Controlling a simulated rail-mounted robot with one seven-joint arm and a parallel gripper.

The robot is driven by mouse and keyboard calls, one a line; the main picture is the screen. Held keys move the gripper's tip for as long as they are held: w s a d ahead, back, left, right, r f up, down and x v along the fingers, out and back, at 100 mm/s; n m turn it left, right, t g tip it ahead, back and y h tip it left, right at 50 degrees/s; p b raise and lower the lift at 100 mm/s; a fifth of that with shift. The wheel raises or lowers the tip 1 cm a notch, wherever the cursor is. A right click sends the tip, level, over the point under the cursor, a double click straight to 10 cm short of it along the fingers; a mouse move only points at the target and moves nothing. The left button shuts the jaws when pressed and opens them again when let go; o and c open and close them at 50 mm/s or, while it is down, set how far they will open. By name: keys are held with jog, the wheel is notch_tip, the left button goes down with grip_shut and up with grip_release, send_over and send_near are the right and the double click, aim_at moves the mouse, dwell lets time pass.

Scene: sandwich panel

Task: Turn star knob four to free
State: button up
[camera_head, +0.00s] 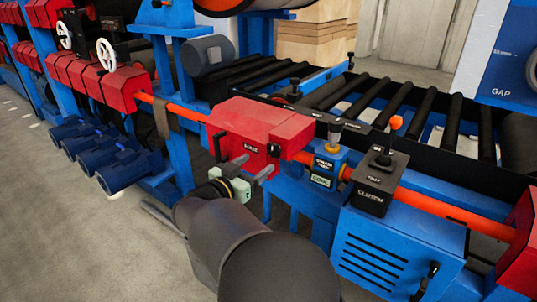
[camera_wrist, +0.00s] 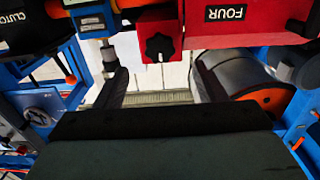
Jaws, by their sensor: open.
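The star knob four (camera_wrist: 159,47) is a small black lobed knob on the red housing (camera_wrist: 190,35), beside a "FOUR" label (camera_wrist: 225,14) in the wrist view. In the head view the knob (camera_head: 272,150) is a small dark shape on the front of the red housing (camera_head: 255,125). My gripper (camera_head: 252,167) is open and empty, just in front of and slightly below the housing. Its two fingers stand apart in the wrist view (camera_wrist: 160,78), with the knob between and beyond their tips. The knob appears apart from both fingers. Its setting mark cannot be read.
An orange bar (camera_head: 430,205) runs along the machine. A dark lever (camera_head: 217,147) sticks out at the housing's left. Open floor lies at left.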

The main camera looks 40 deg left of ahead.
aim_at(272, 152)
jog(key=w, duration=0.6)
jog(key=shift+w, duration=0.4)
jog(key=c, duration=0.9)
